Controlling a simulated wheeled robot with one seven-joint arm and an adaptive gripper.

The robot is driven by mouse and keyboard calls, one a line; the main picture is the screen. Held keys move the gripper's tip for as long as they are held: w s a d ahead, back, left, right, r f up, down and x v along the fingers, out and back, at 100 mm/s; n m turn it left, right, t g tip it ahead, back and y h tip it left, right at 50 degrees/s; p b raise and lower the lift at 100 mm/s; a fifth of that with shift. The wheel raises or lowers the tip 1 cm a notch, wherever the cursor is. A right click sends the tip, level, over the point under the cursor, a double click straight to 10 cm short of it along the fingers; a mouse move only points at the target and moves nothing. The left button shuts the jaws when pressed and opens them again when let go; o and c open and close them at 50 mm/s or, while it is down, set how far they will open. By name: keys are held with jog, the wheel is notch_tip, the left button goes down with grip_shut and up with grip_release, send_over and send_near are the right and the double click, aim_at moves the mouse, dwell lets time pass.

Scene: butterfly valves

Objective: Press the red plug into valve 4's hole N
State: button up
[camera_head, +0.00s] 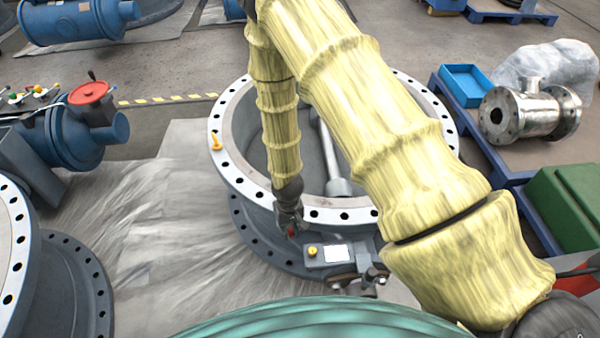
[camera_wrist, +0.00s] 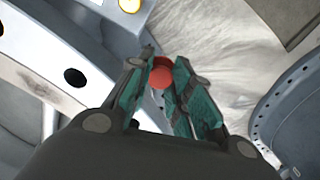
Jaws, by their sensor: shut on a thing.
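My gripper (camera_head: 290,222) points down at the near side of a large grey butterfly valve (camera_head: 228,165). Its green-lined fingers (camera_wrist: 163,85) are shut on the red plug (camera_wrist: 162,76), which sits between the fingertips. The plug also shows as a small red spot in the head view (camera_head: 291,232). The valve's top flange is ringed with dark holes; one hole (camera_wrist: 75,77) shows left of the gripper in the wrist view. The plug appears outside the flange rim, apart from any hole. I see no readable valve number or hole letter. My arm hides part of the ring.
A yellow plug-like piece (camera_head: 215,142) is on the flange's left. A grey box with a yellow knob (camera_head: 312,250) stands at the valve's near side. Another flanged valve (camera_head: 75,285) is at left. Blue pallets and a green crate (camera_head: 570,205) are at right.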

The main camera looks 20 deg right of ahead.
jog(key=w+d+r+m+b, duration=0.2)
jog(key=w+r+m+b, duration=0.2)
jog(key=w+r+m, duration=0.5)
notch_tip(320, 180, down, 7)
jog(key=w+n+b, duration=0.1)
jog(key=n+b, duration=0.2)
jog(key=b, duration=0.1)
jog(key=shift+w, duration=0.25)
jog(key=shift+p, duration=0.3)
dwell(1.0)
jog(key=shift+f, duration=1.25)
dwell(1.7)
jog(key=o, duration=1.3)
jog(key=shift+r, duration=0.2)
